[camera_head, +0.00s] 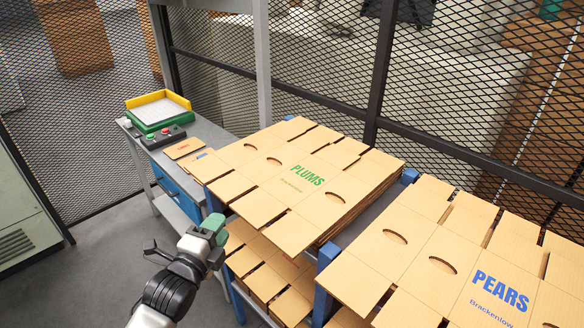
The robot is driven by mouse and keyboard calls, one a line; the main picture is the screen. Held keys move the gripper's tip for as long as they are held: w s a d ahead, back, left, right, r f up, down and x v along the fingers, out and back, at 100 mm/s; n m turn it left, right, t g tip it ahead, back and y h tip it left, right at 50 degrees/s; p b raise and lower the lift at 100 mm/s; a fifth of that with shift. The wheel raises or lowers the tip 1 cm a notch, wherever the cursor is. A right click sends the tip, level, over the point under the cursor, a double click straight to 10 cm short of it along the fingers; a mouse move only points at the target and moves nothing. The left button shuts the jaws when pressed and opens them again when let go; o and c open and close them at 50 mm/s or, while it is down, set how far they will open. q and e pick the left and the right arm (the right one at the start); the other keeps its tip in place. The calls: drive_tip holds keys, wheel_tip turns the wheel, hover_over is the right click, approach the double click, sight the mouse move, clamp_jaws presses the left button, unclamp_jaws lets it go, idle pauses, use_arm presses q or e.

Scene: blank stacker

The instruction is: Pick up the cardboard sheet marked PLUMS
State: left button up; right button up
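The cardboard sheet marked PLUMS (258,207) lies flat on top of a stack of tan die-cut sheets. Its green print faces up, and oval slots and cut gaps show in it. The stack rests on the upper level of a blue-posted rack. My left gripper (202,241) is in front of the rack, left of the stack's near edge, and appears apart from the sheet. Its fingers are not clear enough to show whether it is open or shut. My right gripper is not in view.
A second stack, marked PEARS (500,291) in blue, stands at the right. More sheets (268,262) lie on the level below PLUMS. A grey side table (205,130) holds a yellow-green tray (158,110), a button box (163,136) and small cards. Mesh fencing (440,150) stands behind.

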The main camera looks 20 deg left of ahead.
sight(235, 203)
use_arm(q)
drive_tip(key=w+p, duration=0.1)
drive_tip(key=w, duration=0.1)
drive_tip(key=w+p, duration=0.1)
drive_tip(key=w, duration=0.4)
drive_tip(key=shift+w+a+r+p, duration=0.15)
drive_tip(key=shift+w+r+p, duration=0.05)
drive_tip(key=shift+r+p, duration=0.2)
drive_tip(key=shift+w+f, duration=0.15)
drive_tip(key=shift+w, duration=0.15)
drive_tip(key=shift+w+a+f, duration=0.1)
drive_tip(key=c, duration=0.5)
clamp_jaws()
